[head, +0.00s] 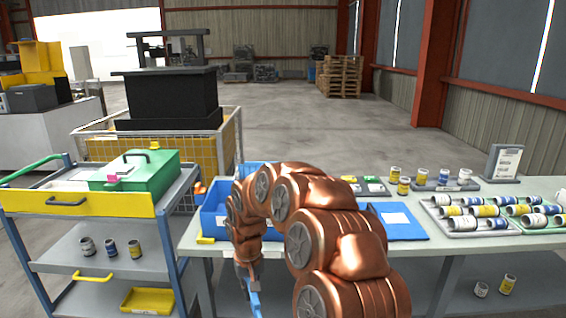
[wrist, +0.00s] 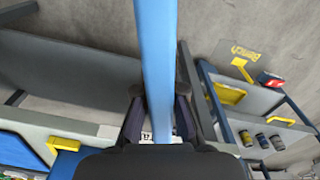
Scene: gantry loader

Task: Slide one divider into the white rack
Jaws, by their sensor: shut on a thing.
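My gripper (head: 247,278) hangs low in front of the table's left end in the head view. It is shut on a long flat blue divider (head: 254,299). In the wrist view the divider (wrist: 156,55) stands between the two dark fingers of my gripper (wrist: 159,100) and runs out past the top edge of the picture. I cannot make out the white rack in either view. My copper arm hides part of the table's middle.
The table (head: 450,245) bears a blue bin (head: 210,222), a blue mat (head: 405,232) and trays of cans (head: 495,212). A blue-framed cart (head: 110,235) with a green box (head: 140,170) stands at left. A gap separates cart and table.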

